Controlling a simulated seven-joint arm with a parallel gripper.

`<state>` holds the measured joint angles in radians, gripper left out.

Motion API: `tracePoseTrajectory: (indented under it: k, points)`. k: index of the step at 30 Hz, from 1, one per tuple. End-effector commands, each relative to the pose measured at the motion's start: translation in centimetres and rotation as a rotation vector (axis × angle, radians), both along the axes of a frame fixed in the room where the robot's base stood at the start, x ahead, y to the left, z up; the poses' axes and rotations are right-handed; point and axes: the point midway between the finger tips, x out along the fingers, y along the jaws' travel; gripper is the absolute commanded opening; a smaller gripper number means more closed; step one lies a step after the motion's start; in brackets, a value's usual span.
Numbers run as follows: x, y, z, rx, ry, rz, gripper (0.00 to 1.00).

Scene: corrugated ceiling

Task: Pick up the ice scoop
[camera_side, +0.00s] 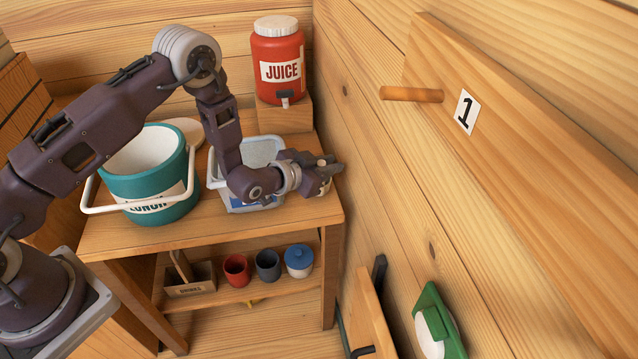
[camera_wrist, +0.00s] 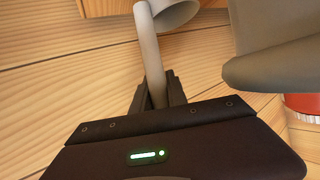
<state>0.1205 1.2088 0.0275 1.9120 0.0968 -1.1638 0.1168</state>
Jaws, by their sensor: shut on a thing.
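My gripper (camera_side: 326,170) is above the right end of the wooden table, beside the grey tub (camera_side: 216,172). In the wrist view my gripper (camera_wrist: 157,88) is shut on the slim grey handle of the ice scoop (camera_wrist: 150,50). The handle runs up from between the fingers. A rounded, hollow grey end shows at the top edge, partly cut off. In the side view the scoop is hard to tell from the dark fingers. The tub holds pale, icy-looking contents, and my arm covers part of it.
A teal lunch bucket (camera_side: 140,186) stands left of the tub. A red juice jug (camera_side: 278,50) stands on a wooden block behind. Cups sit on the lower shelf (camera_side: 222,299). A wooden peg (camera_side: 411,94) juts from the right wall beside a "1" label (camera_side: 466,111).

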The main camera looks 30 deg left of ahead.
Motion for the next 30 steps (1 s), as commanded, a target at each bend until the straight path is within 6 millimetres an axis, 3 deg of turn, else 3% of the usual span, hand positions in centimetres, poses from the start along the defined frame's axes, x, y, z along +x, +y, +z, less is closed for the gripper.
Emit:
tracePoseTrajectory:
  k: [13, 24, 30]
  points:
    - [0.1, 0.0, 0.8, 0.000, -0.002, 0.000, 0.00]
    - [0.0, 0.0, 8.9, -0.001, -0.004, -0.001, 0.00]
    - [0.0, 0.0, 10.0, 0.000, 0.000, -0.001, 0.00]
